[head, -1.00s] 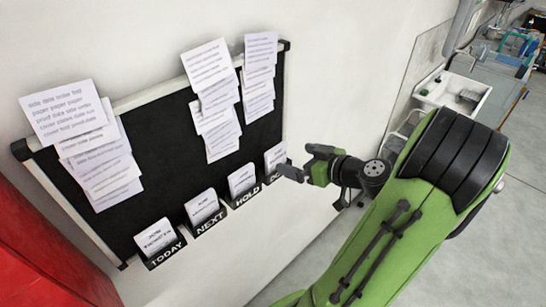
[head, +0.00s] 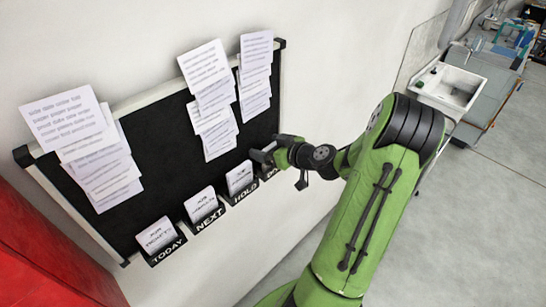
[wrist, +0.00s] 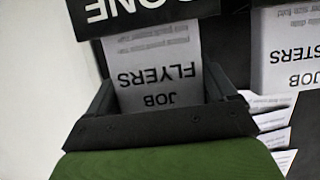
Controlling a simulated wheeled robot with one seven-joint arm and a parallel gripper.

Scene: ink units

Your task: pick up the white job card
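A white job card reading JOB FLYERS (wrist: 160,72) stands in the pocket labelled DONE, whose label plate (wrist: 135,15) shows upside down in the wrist view. In the head view my gripper (head: 262,155) is at this card and hides most of it. In the wrist view my gripper (wrist: 160,95) has one dark finger on each side of the card. A small gap shows by the right finger; the left finger is close to the card's edge. Other white cards stand in the TODAY (head: 157,235), NEXT (head: 201,205) and HOLD (head: 239,178) pockets.
The pockets line the lower edge of a black board (head: 165,150) on the wall. Several printed sheets (head: 95,150) hang on it. A red cabinet (head: 50,255) stands at lower left. A white sink (head: 450,88) is at right. The floor beside my arm is clear.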

